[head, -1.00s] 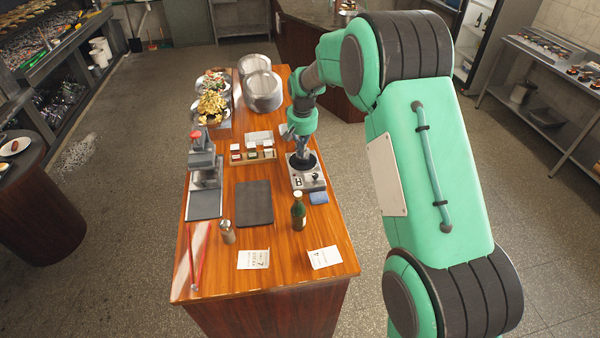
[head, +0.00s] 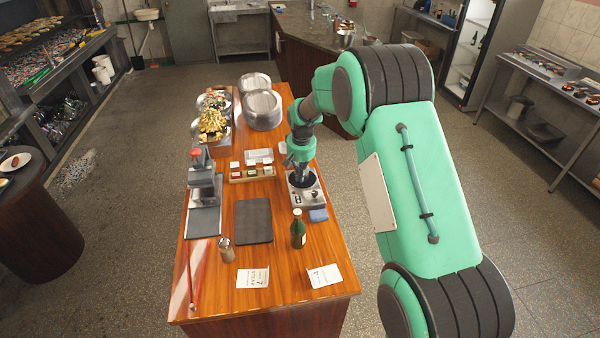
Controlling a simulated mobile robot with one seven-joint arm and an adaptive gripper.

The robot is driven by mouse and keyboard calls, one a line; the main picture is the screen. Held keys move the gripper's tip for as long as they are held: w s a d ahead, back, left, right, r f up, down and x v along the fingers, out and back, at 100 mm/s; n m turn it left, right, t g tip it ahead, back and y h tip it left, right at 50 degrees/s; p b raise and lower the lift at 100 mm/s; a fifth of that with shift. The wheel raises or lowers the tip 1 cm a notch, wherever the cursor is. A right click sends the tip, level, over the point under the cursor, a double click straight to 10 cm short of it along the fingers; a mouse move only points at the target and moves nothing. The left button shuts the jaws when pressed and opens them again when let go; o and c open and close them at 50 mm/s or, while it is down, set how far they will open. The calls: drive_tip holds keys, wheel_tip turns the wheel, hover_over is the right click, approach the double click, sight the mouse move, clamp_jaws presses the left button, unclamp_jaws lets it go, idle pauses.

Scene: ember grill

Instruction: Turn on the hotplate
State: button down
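The hotplate (head: 311,200) is a small light-grey unit with a dark round plate, on the right side of the wooden counter. Its front panel with small dark controls faces the near end. My gripper (head: 299,179) points down over the dark plate, just behind the front panel. The fingers are small and dark against the plate, so I cannot tell whether they are open or shut, or whether they touch the hotplate.
Metal pots (head: 262,110) stand behind. The counter's front holds two cards (head: 252,278).

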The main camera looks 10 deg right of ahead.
sight(300, 199)
drive_tip(key=f, duration=0.6)
drive_tip(key=w+f, duration=0.1)
drive_tip(key=f, duration=0.3)
drive_tip(key=shift+w, duration=0.1)
drive_tip(key=shift+w+f+b, duration=0.2)
drive_tip(key=shift+f+b, duration=0.25)
drive_tip(key=shift+f, duration=0.05)
drive_tip(key=shift+s+f, duration=0.1)
drive_tip(key=shift+s, duration=0.9)
